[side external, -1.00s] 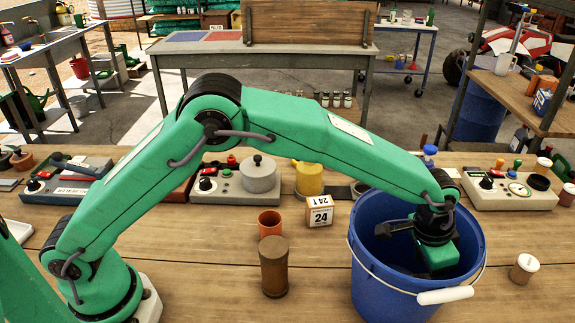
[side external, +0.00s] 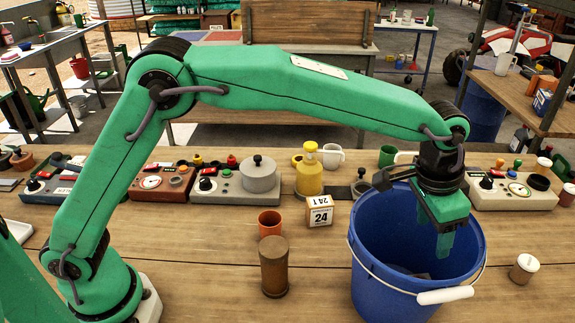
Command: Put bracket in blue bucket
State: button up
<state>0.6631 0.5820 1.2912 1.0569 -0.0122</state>
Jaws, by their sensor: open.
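The blue bucket (side external: 385,285) stands upright on the bench at the right, with its white-gripped handle (side external: 445,295) lowered over the front rim. My gripper (side external: 435,228) is over the bucket, pointing down, its fingertips just inside the mouth. It is open and I see nothing between its fingers. A small grey shape (side external: 422,275) lies low inside the bucket; it may be the bracket, but the near rim hides part of it. No other bracket is visible on the bench.
A brown cylinder (side external: 274,267), an orange cup (side external: 270,224) and a calendar block (side external: 319,211) stand left of the bucket. A small white-lidded jar (side external: 523,268) stands to its right. Control boxes and a yellow canister (side external: 309,176) line the back.

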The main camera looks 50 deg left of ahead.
jog(key=shift+r, duration=0.1)
dwell(0.5)
jog(key=s+a+r+n+t, duration=0.1)
jog(key=s+a+r, duration=0.15)
jog(key=a, duration=0.45)
jog(key=s+a+r+n, duration=0.15)
jog(key=a+r, duration=0.25)
jog(key=a, duration=0.4)
jog(key=s+a+r+n+t, duration=0.1)
jog(key=s+a+r, duration=0.2)
jog(key=a, duration=0.4)
jog(key=s+a+f+n+t, duration=0.1)
jog(key=s+a+n, duration=0.1)
jog(key=s+a, duration=0.5)
jog(key=s+a+f+n+y, duration=0.1)
jog(key=s+a+f+n, duration=0.1)
jog(key=s+a, duration=0.5)
jog(key=s, duration=0.2)
jog(key=shift+s+f+t, duration=0.3)
jog(key=shift+s+t, duration=0.1)
